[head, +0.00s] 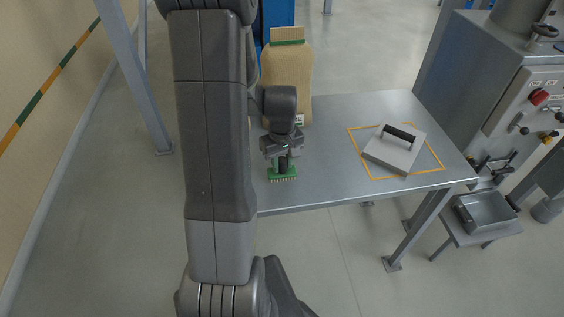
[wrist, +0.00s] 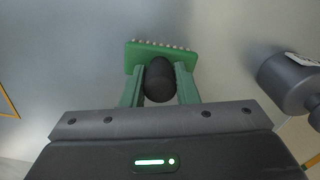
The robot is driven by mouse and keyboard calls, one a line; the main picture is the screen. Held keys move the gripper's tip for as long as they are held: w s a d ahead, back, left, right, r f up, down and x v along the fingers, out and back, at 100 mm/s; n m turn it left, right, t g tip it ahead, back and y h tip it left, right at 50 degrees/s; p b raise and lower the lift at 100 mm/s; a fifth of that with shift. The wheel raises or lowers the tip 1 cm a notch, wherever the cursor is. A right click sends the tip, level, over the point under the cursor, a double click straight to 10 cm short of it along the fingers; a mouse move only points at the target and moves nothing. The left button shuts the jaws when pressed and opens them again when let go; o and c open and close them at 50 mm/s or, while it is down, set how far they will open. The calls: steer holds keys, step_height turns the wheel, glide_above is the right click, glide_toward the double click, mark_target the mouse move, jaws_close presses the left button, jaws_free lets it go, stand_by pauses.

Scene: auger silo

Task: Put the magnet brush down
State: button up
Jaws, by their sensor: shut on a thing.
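The magnet brush (head: 283,174) has a green head with a row of small pale bristle tips and a dark round handle. My gripper (head: 283,157) is shut on that handle and points down over the left part of the grey metal table (head: 327,181). In the wrist view the brush's green head (wrist: 152,48) shows beyond the fingers, with the black handle between the two green fingers (wrist: 159,88). The brush looks upright, low over the tabletop near its front edge. I cannot tell whether its bristles touch the table.
A grey block with a black handle (head: 393,157) lies inside an orange outlined square on the table's right. A tan sack (head: 287,75) with a green top strip stands behind my gripper. A control cabinet (head: 520,100) stands at right. Tabletop between brush and square is clear.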

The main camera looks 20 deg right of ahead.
steer(key=o, duration=0.9)
steer(key=shift+f, duration=0.15)
steer(key=shift+f, duration=0.15)
steer(key=r, duration=1.4)
steer(key=shift+s, duration=0.3)
steer(key=shift+f, duration=0.2)
steer(key=f, duration=1.3)
steer(key=shift+w+f, duration=0.2)
steer(key=shift+w, duration=0.1)
steer(key=shift+r, duration=0.5)
steer(key=shift+f, duration=0.1)
